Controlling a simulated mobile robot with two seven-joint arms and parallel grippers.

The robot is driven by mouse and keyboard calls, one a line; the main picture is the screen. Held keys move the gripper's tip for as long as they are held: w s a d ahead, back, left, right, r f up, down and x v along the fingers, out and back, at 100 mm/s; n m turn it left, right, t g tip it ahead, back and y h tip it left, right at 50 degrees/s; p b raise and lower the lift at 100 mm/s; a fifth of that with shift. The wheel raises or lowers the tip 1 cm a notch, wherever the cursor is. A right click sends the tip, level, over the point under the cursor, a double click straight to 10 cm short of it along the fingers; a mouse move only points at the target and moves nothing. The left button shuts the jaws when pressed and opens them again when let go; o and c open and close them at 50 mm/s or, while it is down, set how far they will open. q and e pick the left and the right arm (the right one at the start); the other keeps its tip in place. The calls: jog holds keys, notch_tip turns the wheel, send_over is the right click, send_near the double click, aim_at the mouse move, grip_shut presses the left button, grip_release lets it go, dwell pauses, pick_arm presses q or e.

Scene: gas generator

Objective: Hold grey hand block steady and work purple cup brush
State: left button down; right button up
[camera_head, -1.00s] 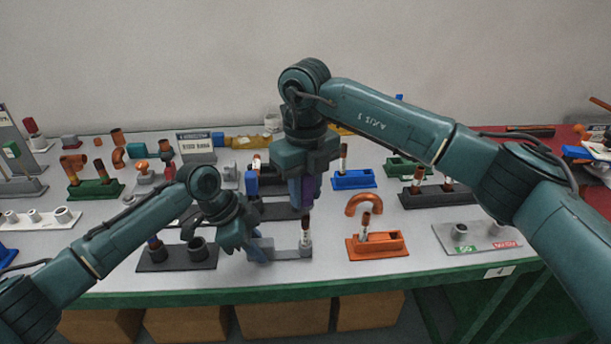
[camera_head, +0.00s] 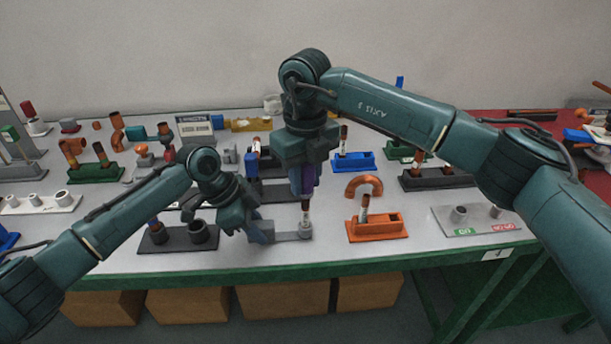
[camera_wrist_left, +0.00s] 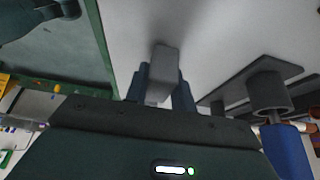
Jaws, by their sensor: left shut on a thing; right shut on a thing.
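The grey hand block (camera_head: 288,237) lies at the front middle of the table, with a copper tube (camera_head: 306,212) upright at its right end. My left gripper (camera_head: 260,232) is shut on the block's left end; the left wrist view also shows the block (camera_wrist_left: 165,62) between the two fingers (camera_wrist_left: 160,88). My right gripper (camera_head: 305,172) is shut on the purple cup brush (camera_head: 308,180), held upright over the tube. The brush's lower end meets the tube's top in the picture; I cannot tell whether they touch. The gripper hides much of the brush.
A dark block with two cups (camera_head: 178,238) stands left of the hand block. An orange block with a tube (camera_head: 377,228) stands to the right, with a copper bend (camera_head: 364,184) behind it. A grey tray (camera_head: 475,221) is further right. The green front edge (camera_head: 330,262) is close.

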aim_at(306, 199)
jog(key=shift+f, duration=0.25)
dwell(0.4)
jog(key=shift+f, duration=1.45)
jog(key=n, duration=0.2)
jog(key=shift+r+n, duration=0.1)
jog(key=shift+n, duration=0.2)
jog(key=n, duration=0.4)
jog(key=m, duration=1.3)
jog(key=n, duration=0.6)
